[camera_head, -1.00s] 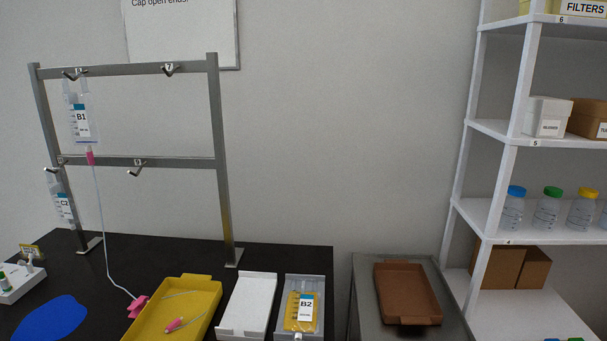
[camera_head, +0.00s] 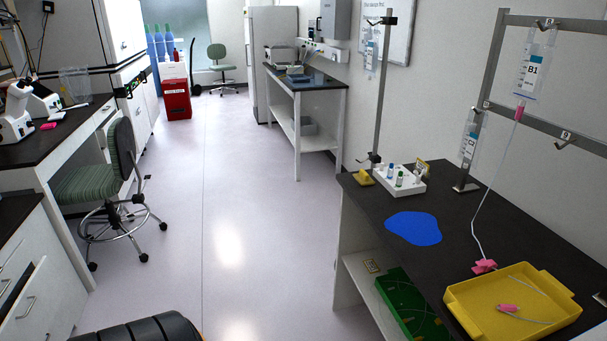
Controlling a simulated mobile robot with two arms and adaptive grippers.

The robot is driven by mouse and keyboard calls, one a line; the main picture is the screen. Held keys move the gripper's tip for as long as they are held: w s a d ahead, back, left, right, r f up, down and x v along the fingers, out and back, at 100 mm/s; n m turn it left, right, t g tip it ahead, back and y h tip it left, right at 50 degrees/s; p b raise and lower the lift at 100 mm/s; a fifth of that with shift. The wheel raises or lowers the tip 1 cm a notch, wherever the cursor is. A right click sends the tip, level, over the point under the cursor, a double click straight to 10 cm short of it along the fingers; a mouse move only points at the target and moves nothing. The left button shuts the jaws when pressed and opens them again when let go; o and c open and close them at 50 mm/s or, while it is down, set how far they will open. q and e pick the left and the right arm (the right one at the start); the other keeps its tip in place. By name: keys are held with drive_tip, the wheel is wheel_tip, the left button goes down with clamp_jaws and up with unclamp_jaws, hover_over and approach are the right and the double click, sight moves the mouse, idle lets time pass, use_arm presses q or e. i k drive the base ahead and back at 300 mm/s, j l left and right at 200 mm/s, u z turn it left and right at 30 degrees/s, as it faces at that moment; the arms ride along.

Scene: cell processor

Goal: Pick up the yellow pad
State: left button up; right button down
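A small yellow block-like piece (camera_head: 360,177), which looks like the yellow pad, lies on the black bench (camera_head: 460,240) at its far left corner. It is beside the foot of a metal pole and left of a white rack (camera_head: 402,183) with small capped vials. A small yellow-framed card (camera_head: 423,168) stands behind the rack; its details are too small to tell. Neither of my grippers can be made out in the head view.
A blue flat patch (camera_head: 413,228) and a yellow tray (camera_head: 513,303) with pink-ended tubing lie on the bench. A metal frame (camera_head: 489,85) holds hanging bags. A green crate (camera_head: 408,300) sits below. The floor (camera_head: 250,240) left of the bench is clear; a green chair (camera_head: 95,187) stands further left.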

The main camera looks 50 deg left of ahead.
sight(362, 177)
drive_tip(key=u, duration=1.25)
drive_tip(key=z, duration=0.35)
drive_tip(key=i+j+z, duration=0.35)
drive_tip(key=j+z, duration=0.2)
drive_tip(key=i+j+z, duration=0.25)
drive_tip(key=j, duration=0.15)
drive_tip(key=k+l, duration=0.05)
drive_tip(key=k, duration=0.05)
